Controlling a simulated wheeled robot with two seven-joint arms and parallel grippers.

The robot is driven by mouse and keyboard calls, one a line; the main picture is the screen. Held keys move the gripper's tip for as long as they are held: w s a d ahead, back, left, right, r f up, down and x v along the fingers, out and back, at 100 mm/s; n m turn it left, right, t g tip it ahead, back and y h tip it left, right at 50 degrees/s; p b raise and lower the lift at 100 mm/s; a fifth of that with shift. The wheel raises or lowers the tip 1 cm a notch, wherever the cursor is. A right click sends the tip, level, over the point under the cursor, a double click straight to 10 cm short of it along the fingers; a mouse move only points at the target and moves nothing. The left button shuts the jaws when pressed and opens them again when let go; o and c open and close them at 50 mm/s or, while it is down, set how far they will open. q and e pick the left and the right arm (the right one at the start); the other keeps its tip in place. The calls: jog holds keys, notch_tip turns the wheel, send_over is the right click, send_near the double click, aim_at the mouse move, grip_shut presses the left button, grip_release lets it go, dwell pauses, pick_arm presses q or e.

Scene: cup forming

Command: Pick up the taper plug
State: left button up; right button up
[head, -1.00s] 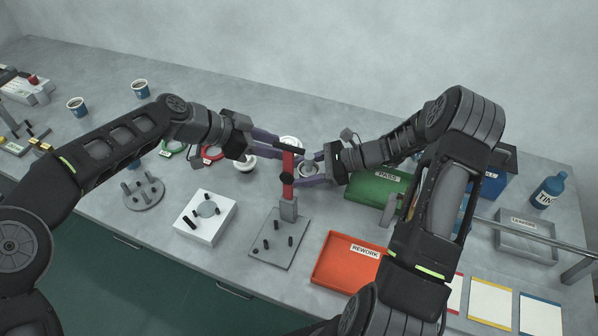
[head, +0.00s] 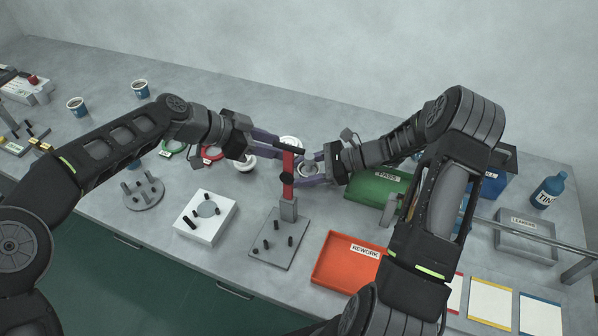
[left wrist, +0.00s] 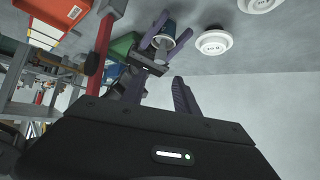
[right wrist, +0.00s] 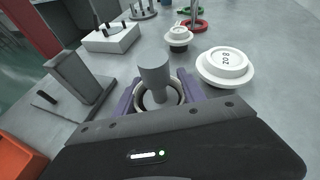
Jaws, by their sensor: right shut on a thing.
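The grey taper plug (right wrist: 153,72) stands upright in the mouth of a cup (right wrist: 171,103) with a pale rim. The plug also shows in the head view (head: 309,160). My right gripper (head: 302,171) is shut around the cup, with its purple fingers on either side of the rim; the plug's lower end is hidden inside. In the left wrist view the cup (left wrist: 169,27) shows a dark blue wall. My left gripper (head: 277,146) is open and empty, left of the plug, with its fingers apart near the red post.
A red post (head: 288,185) with a black crossbar rises from a pegged grey plate (head: 265,252) between the grippers. White lids (right wrist: 225,64) lie nearby. A green PASS tray (head: 360,190) and an orange REWORK tray (head: 335,275) stand right. A white block (head: 188,236) stands front left.

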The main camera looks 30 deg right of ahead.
pick_arm(q)
jog(key=shift+r, duration=0.1)
jog(key=shift+c, duration=0.3)
notch_tip(320, 180, up, 5)
jog(key=s+n+t+y, duration=0.1)
jog(key=n+y, duration=0.2)
jog(key=y, duration=0.1)
jog(key=n+t+y, duration=0.4)
jog(key=n+t, duration=0.1)
jog(key=n, duration=0.6)
send_near(310, 159)
jog(key=shift+w+r, duration=0.1)
jog(key=shift+x, duration=3)
jog(key=shift+a, duration=0.1)
